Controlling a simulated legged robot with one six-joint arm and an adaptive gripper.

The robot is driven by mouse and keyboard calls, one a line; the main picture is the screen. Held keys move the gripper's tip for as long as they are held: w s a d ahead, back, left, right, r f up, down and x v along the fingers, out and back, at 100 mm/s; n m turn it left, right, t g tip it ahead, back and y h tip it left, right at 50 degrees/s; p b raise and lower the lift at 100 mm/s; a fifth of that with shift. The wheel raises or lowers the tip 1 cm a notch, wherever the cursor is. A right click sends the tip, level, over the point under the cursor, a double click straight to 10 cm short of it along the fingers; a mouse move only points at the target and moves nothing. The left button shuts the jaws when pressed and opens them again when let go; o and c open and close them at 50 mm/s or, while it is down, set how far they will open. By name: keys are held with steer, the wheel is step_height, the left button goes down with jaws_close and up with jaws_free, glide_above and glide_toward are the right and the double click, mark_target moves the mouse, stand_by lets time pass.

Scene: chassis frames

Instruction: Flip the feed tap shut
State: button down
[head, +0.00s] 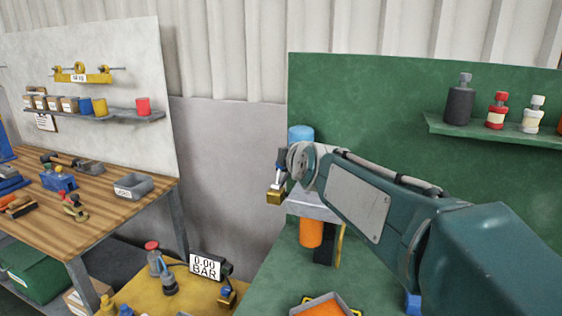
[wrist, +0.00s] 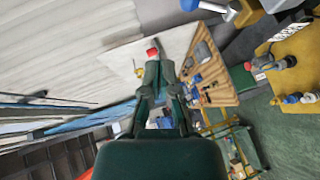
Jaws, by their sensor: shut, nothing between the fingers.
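The feed tap appears to be the brass body (head: 275,196) with a steel lever and dark blue grip, beside my wrist in the head view. Its lever stands roughly upright there. In the wrist view the steel lever (wrist: 216,8) and part of the blue grip show at the top edge, partly cut off, apart from the fingers. My gripper (wrist: 161,68) is shut and empty, pointing towards the far white board. In the head view its fingers are hidden by my wrist. I cannot tell from these frames whether the lever touches my wrist.
A 0.00 BAR gauge (head: 205,266) and bottles stand on the yellow table (head: 136,294). A wooden workbench (head: 110,205) is farther left.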

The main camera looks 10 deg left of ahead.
steer(key=s+d+f+m+g+h, duration=0.2)
steer(key=s+d+f+m, duration=0.2)
steer(key=s+d+m, duration=0.35)
steer(key=s+d+f+m+g+h, duration=0.2)
steer(key=s+d+f+m, duration=0.2)
steer(key=s+d, duration=0.55)
steer(key=s+d+f+m+g, duration=0.1)
steer(key=s+d+f+m, duration=0.1)
steer(key=s, duration=0.3)
steer(key=s+d+f+m+g+h, duration=0.1)
steer(key=s+d+f+m, duration=0.1)
steer(key=s+f+m, duration=0.2)
steer(key=s+d+f+m+g+h, duration=0.1)
steer(key=s+d+f+m+g, duration=0.1)
steer(key=s, duration=0.4)
step_height(320, 180, down, 2)
steer(key=shift+s+d+f+m, duration=0.15)
steer(key=shift+s+d+m, duration=0.2)
steer(key=shift+d+m, duration=0.25)
steer(key=shift+a, duration=0.1)
